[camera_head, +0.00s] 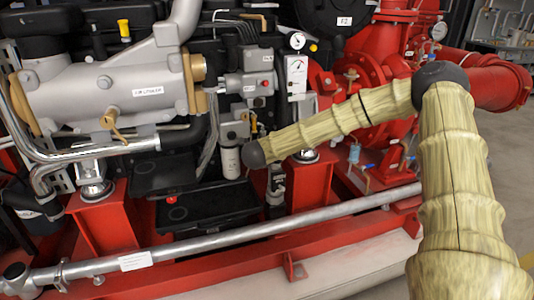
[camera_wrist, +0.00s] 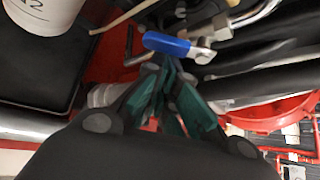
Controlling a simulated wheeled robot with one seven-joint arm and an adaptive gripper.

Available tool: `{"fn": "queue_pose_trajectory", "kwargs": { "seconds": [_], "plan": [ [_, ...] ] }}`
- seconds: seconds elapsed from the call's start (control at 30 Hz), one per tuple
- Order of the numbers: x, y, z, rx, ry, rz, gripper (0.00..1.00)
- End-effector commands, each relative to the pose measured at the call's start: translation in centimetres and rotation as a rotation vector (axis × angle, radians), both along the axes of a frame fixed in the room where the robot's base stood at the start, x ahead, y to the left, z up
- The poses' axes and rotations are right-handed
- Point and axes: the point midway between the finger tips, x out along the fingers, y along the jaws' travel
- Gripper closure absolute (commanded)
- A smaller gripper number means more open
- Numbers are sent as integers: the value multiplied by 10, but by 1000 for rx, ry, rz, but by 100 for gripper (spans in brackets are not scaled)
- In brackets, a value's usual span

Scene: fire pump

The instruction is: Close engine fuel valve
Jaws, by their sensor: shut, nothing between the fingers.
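The fuel valve has a blue lever handle (camera_wrist: 167,44) and shows in the wrist view at upper centre. The handle lies roughly crosswise, and its right end meets a metal valve body (camera_wrist: 202,54) on a pipe. My gripper (camera_wrist: 166,66) has green-padded fingers that are shut and empty. The fingertips are just below the handle in the picture; I cannot tell whether they touch it. In the head view my arm reaches left to the engine's middle; I cannot make out the gripper or the blue handle there.
Metal pipes and dark hoses (camera_wrist: 265,75) crowd the right side of the wrist view. A white cylinder (camera_wrist: 45,15) is at upper left. In the head view, a grey pipe rail (camera_head: 230,236) and red frame (camera_head: 105,225) run in front of the engine.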

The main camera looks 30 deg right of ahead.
Motion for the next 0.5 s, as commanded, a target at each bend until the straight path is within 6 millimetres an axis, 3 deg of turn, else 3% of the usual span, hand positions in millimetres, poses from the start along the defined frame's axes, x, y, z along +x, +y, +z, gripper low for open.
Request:
{"fn": "queue_pose_trajectory", "kwargs": {
  "seconds": [0.4,0.5],
  "plan": [
    [3,11,8,372,-90,-1,100],
    [3,13,8,392,-94,1,100]
  ]
}}
